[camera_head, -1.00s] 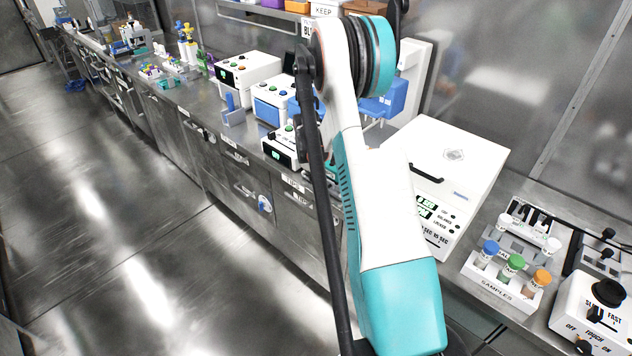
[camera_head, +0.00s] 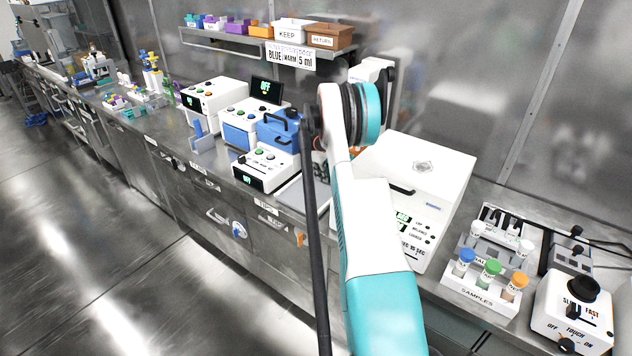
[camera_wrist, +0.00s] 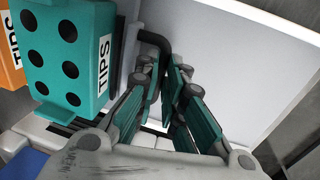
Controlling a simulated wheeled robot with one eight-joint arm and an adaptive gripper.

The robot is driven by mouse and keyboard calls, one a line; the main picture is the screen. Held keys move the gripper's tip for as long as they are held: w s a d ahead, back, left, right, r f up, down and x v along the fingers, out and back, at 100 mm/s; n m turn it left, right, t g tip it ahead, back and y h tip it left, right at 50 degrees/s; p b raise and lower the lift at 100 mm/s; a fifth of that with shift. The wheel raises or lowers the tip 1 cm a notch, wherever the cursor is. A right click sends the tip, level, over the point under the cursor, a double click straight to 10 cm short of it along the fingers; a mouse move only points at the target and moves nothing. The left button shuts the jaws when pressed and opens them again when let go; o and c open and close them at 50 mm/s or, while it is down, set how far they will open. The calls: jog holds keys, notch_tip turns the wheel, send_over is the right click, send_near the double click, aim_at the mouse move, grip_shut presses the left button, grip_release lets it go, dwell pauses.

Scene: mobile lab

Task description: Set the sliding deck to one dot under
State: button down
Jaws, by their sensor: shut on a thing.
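My gripper (camera_wrist: 168,88) shows in the wrist view with its teal-padded fingers close together. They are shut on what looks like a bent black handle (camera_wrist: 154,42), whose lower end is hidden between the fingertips. A teal tip box (camera_wrist: 69,50) with black round holes and a TIPS label stands just left of the fingers. I cannot clearly make out the sliding deck or its dot marks; a white surface with dark slots shows below the tip box. In the head view my arm hides the gripper and what it holds.
An orange TIPS box (camera_wrist: 8,55) is left of the teal one. A large white panel (camera_wrist: 240,60) stands close on the right.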

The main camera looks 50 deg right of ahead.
jog(key=shift+d, duration=0.7)
jog(key=c, duration=2)
grip_release()
jog(key=shift+o, duration=0.2)
jog(key=shift+r, duration=0.1)
notch_tip(320, 180, up, 12)
jog(key=a, duration=0.2)
jog(key=shift+f, duration=0.2)
